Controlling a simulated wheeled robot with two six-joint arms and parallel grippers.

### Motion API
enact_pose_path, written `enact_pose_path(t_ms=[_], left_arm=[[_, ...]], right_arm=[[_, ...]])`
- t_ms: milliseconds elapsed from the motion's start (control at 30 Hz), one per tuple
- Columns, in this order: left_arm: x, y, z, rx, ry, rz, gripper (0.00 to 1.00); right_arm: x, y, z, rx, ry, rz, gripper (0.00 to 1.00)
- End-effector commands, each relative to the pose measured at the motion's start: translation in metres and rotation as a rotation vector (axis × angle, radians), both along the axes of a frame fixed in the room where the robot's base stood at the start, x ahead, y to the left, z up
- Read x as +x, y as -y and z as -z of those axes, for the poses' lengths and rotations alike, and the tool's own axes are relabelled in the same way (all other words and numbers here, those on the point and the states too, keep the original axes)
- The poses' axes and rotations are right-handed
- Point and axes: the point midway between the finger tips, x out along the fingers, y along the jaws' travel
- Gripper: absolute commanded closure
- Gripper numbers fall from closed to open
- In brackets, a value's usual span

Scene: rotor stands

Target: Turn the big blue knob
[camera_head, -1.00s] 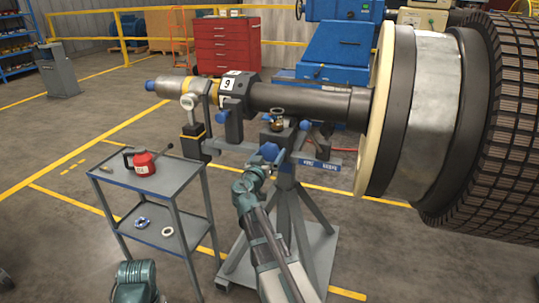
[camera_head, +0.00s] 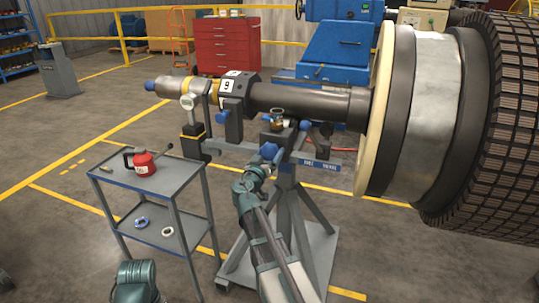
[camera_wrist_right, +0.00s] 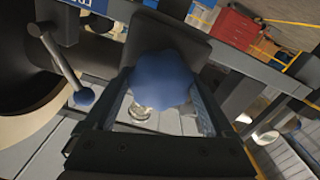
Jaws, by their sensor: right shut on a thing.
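The big blue knob (camera_head: 269,151) is on the front of the rotor stand's head, below the shaft. In the right wrist view the blue knob (camera_wrist_right: 160,80) is lobed and sits between my two fingers. My right gripper (camera_head: 263,163) reaches up to it from below and is shut on it; the right wrist view shows the gripper (camera_wrist_right: 164,92) with a finger on each side. The knob's back is hidden. My left gripper is not in view; only a teal part of my own arm shows at the bottom left.
A small glass jar (camera_head: 277,118) stands on the stand's head just above the knob. A large rotor (camera_head: 425,115) is at the right. A blue-ended lever (camera_wrist_right: 84,97) is near the gripper.

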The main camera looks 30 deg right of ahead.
Motion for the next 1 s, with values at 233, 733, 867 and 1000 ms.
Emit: enact_pose_path(t_ms=[233,733,867,1000], left_arm=[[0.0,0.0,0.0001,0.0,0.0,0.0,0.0],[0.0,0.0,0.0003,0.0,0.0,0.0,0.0],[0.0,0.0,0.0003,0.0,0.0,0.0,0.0],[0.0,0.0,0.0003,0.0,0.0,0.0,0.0]], right_arm=[[-0.0001,-0.0003,0.0001,-0.123,-0.144,0.0,0.67],[-0.0001,-0.0005,0.0003,-0.368,-0.43,0.0,0.67],[-0.0001,-0.0004,0.0004,-0.407,-0.477,0.0,0.67],[-0.0002,-0.0005,0.0004,-0.436,-0.511,0.0,0.67]])
